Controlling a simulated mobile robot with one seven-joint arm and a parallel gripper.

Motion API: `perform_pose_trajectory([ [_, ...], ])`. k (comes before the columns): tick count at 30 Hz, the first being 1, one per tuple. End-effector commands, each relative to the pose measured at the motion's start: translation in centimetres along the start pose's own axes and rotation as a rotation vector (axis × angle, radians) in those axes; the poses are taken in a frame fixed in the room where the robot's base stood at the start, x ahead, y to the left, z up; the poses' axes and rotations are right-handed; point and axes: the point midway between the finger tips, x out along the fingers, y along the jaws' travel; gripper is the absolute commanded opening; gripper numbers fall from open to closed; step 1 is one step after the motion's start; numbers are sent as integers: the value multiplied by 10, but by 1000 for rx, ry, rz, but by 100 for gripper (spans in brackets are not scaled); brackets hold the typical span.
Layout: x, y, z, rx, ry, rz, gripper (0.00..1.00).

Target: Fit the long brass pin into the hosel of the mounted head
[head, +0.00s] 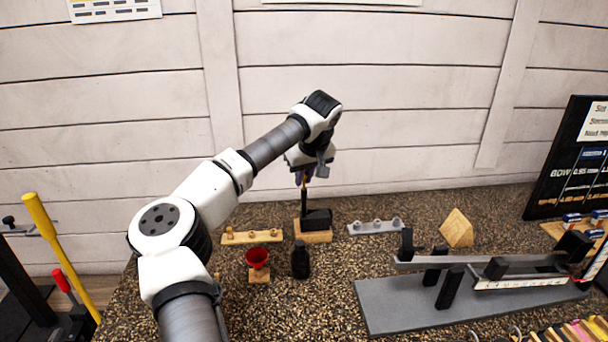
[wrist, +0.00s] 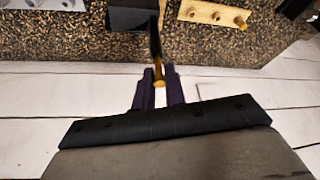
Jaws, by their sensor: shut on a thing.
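The mounted head (head: 318,217) is a black club head on a wooden block (head: 312,237), with a thin dark hosel (head: 304,202) standing upright. My gripper (head: 306,180) points down just above the hosel. In the wrist view, my gripper (wrist: 159,72) is shut on a brass pin (wrist: 159,83), whose round end shows between the dark fingers. The hosel (wrist: 154,42) lies close in line beyond the pin. I cannot tell whether the pin's lower end is inside the hosel or only over it.
A wooden rack (head: 252,237) with brass pieces stands left of the block, and a grey rack (head: 375,228) right of it. A red funnel (head: 257,258) and a black bottle (head: 300,261) stand in front. A grey-based fixture (head: 420,305) fills the right front.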

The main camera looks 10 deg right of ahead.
Motion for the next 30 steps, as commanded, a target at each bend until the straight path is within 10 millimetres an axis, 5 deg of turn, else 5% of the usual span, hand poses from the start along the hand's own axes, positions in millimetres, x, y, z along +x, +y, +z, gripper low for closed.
perform_pose_trajectory([
  [11, 10, 0, 4, 0, 0, 0, 0],
  [12, 9, 0, 4, 0, 0, 0, 18],
  [17, 9, 0, 4, 0, 0, 0, 38],
  [30, -6, 0, 3, 0, 3, 1, 38],
])
